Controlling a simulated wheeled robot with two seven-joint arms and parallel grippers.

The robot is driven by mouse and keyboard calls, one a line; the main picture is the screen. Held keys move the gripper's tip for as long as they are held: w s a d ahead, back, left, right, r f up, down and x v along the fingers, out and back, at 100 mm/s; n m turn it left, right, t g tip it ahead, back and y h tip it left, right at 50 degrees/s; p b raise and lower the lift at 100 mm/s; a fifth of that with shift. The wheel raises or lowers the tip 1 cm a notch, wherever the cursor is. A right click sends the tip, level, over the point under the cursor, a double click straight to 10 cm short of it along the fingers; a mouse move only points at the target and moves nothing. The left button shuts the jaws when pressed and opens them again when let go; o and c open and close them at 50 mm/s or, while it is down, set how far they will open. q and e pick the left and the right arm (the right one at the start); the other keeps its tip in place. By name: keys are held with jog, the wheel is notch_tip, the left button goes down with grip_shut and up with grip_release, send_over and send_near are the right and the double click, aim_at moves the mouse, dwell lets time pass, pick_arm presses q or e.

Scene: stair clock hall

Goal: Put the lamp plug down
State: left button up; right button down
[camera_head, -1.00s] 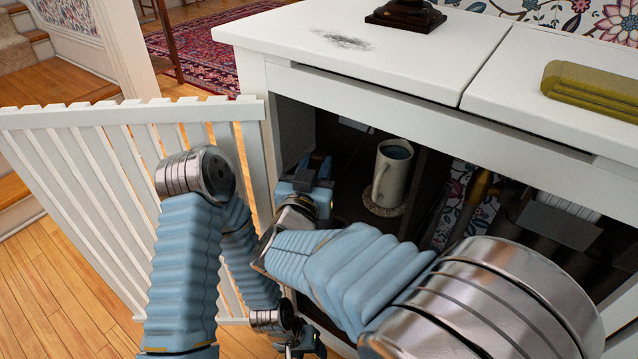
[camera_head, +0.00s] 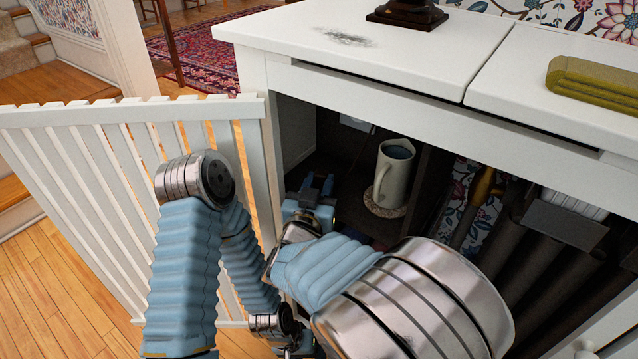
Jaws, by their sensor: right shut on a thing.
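My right gripper (camera_head: 318,187) is inside the open left compartment of the white cabinet (camera_head: 290,85), low and to the left of a mug. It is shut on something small. The lamp plug itself cannot be made out between the fingers, which are dark and seen from behind. A white wall socket (camera_head: 356,123) shows in the back of the compartment with a thin dark cord near it. The dark lamp base (camera_head: 407,12) stands on the cabinet top. My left gripper (camera_head: 296,348) hangs low at the bottom, mostly hidden behind my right arm.
The pale mug (camera_head: 394,172) stands on a round coaster (camera_head: 385,204) close to the right of my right gripper. A divider separates this from a compartment with dark rolls. A white slatted gate (camera_head: 100,150) stands left. A yellow-green block (camera_head: 597,85) lies on top.

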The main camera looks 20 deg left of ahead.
jog(key=shift+f, duration=0.35)
jog(key=c, duration=0.8)
grip_release()
jog(key=shift+r, duration=0.1)
jog(key=shift+r, duration=0.3)
jog(key=shift+r+p, duration=0.6)
jog(key=shift+p, duration=0.05)
jog(key=s, duration=1.2)
jog(key=shift+d+f+b, duration=0.3)
jog(key=shift+f+b, duration=0.05)
jog(key=shift+b, duration=0.05)
jog(key=shift+s, duration=0.1)
